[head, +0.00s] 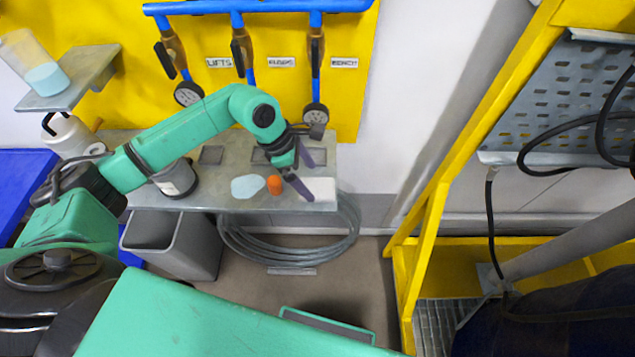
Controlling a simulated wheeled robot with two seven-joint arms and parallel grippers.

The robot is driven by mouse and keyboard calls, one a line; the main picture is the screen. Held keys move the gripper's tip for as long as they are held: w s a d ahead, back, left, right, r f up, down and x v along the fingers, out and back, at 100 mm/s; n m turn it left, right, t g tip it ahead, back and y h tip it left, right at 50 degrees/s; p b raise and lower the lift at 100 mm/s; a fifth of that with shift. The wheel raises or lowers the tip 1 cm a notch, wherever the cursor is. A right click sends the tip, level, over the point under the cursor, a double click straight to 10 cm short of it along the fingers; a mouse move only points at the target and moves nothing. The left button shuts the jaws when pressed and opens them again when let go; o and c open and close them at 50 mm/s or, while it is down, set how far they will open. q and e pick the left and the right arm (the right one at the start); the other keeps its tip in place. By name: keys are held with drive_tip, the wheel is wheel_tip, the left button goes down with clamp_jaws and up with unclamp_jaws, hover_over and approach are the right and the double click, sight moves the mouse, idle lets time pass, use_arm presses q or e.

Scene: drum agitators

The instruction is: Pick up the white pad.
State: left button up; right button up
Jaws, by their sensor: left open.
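The white pad (323,188) lies flat at the right end of the grey bench (228,199). My left gripper (308,177) is over that end of the bench, its two dark purple fingers spread apart. One finger is over the pad's left edge and the other is farther back. I cannot tell whether either finger touches the pad. Nothing shows between the fingers. My right gripper is out of view.
An orange object (274,185) and a pale blue cloth (247,187) lie left of the pad. A can (174,180) stands behind my arm. Below are a grey bin (175,243) and a coiled hose (290,243). A yellow frame (430,215) rises at right.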

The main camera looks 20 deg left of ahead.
sight(314, 187)
use_arm(q)
drive_tip(key=shift+s+p+x, duration=0.25)
drive_tip(key=shift+p+x, duration=0.1)
drive_tip(key=shift+x, duration=0.85)
drive_tip(key=shift+f, duration=0.3)
drive_tip(key=shift+c, duration=0.9)
drive_tip(key=shift+w, duration=0.1)
drive_tip(key=c, duration=1)
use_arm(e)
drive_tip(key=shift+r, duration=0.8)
